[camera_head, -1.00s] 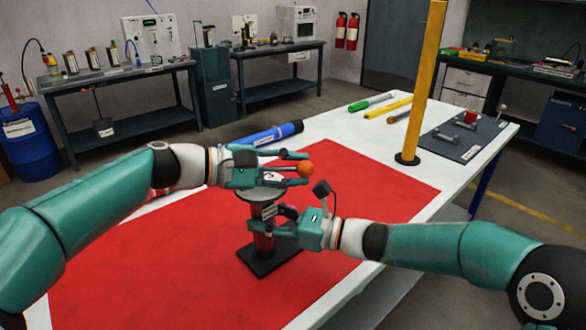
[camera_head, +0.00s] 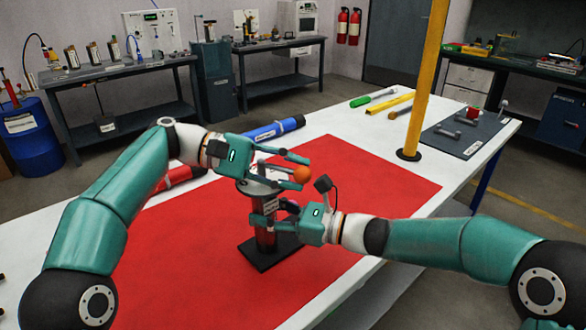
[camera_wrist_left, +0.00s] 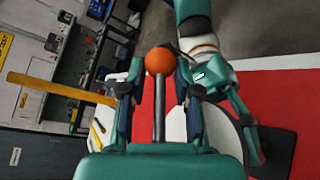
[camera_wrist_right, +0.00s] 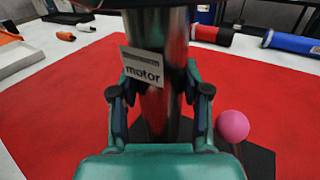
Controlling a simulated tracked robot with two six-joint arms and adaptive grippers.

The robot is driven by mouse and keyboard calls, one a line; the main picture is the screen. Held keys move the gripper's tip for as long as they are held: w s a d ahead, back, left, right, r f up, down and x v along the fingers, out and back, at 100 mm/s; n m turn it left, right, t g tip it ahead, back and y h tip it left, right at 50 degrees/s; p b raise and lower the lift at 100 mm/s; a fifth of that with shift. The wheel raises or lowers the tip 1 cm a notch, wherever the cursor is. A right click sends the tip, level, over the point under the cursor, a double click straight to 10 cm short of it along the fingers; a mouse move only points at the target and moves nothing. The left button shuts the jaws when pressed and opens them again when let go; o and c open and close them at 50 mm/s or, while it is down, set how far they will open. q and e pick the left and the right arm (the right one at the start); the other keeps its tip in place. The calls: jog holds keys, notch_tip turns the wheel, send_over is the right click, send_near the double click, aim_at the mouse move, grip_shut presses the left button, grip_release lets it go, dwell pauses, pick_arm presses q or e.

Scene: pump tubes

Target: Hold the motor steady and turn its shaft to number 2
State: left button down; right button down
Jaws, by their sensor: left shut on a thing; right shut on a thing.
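The motor (camera_head: 265,238) stands upright on a dark base plate (camera_head: 283,249) on the red mat. It also shows in the right wrist view (camera_wrist_right: 160,105), with its "motor" label facing the camera. My right gripper (camera_head: 262,214) is shut around its body. A grey disc (camera_head: 260,188) tops the motor. My left gripper (camera_head: 294,169) is above the disc, shut on the metal shaft rod (camera_wrist_left: 160,108), which ends in an orange ball (camera_head: 302,174). The ball shows beyond the fingertips in the left wrist view (camera_wrist_left: 160,61). I cannot read any numbers on the disc.
A yellow post (camera_head: 420,85) rises behind to the right, beside a dark board (camera_head: 455,140) with metal parts. A blue cylinder (camera_head: 272,130) and a red one (camera_head: 180,178) lie at the table's left edge. A pink ball (camera_wrist_right: 232,126) is beside the base.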

pick_arm(q)
jog(key=shift+s+a+m+g, duration=0.15)
jog(key=shift+s+m+g, duration=0.05)
jog(key=shift+m+g, duration=0.25)
jog(key=shift+f+g, duration=0.1)
jog(key=shift+g, duration=0.15)
jog(key=c, duration=1.1)
grip_release()
jog(key=shift+w+r+n+t, duration=0.1)
jog(key=shift+r+n+t, duration=0.15)
jog(key=shift+t, duration=0.15)
